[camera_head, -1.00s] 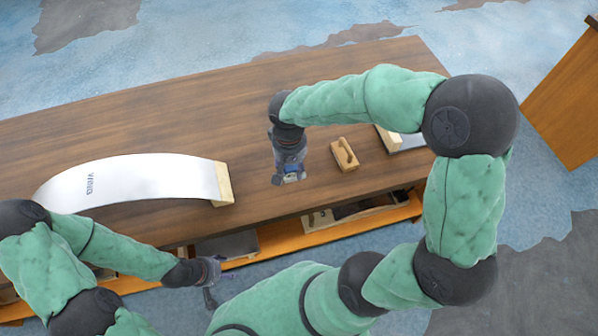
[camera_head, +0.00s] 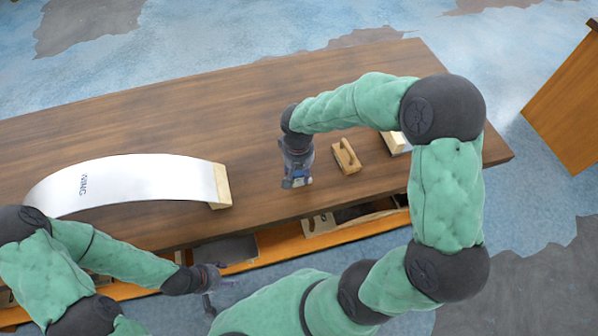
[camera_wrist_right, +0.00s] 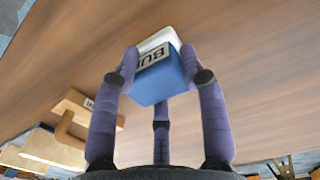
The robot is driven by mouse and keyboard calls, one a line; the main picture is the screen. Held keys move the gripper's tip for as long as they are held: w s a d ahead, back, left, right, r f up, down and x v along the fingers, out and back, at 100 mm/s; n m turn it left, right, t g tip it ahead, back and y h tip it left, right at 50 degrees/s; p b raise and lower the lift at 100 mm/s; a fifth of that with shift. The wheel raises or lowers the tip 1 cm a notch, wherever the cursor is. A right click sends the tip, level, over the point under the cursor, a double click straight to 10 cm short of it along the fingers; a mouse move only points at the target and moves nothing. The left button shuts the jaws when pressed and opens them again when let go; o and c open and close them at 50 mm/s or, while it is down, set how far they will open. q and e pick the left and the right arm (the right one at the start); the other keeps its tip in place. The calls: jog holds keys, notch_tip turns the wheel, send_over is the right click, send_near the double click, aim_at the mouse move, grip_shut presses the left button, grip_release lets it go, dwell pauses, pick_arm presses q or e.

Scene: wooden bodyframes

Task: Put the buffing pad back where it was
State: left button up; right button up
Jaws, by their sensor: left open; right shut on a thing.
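The buffing pad is a blue block with a white layer and a dark-lettered label starting "BU". It shows between my right gripper's fingers in the right wrist view (camera_wrist_right: 160,75), and as a small blue patch (camera_head: 297,182) in the head view. My right gripper (camera_head: 297,180) is shut on it over the table, left of a wooden block with a handle. Whether the pad touches the table I cannot tell. My left gripper (camera_head: 212,288) is open and empty, in front of the table's near edge.
The handled wooden block (camera_head: 346,157) stands on the table (camera_head: 250,110), with another wooden-edged piece (camera_head: 395,143) partly behind my right arm. A lower shelf (camera_head: 355,228) holds several items. The table's middle is clear.

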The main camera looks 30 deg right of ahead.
jog(key=shift+f, duration=0.1)
jog(key=shift+f, duration=0.15)
jog(key=o, duration=1.3)
jog(key=shift+c, duration=0.2)
notch_tip(320, 180, up, 12)
jog(key=p, duration=0.3)
jog(key=shift+r+p, duration=0.25)
jog(key=shift+p, duration=0.15)
jog(key=shift+a, duration=0.1)
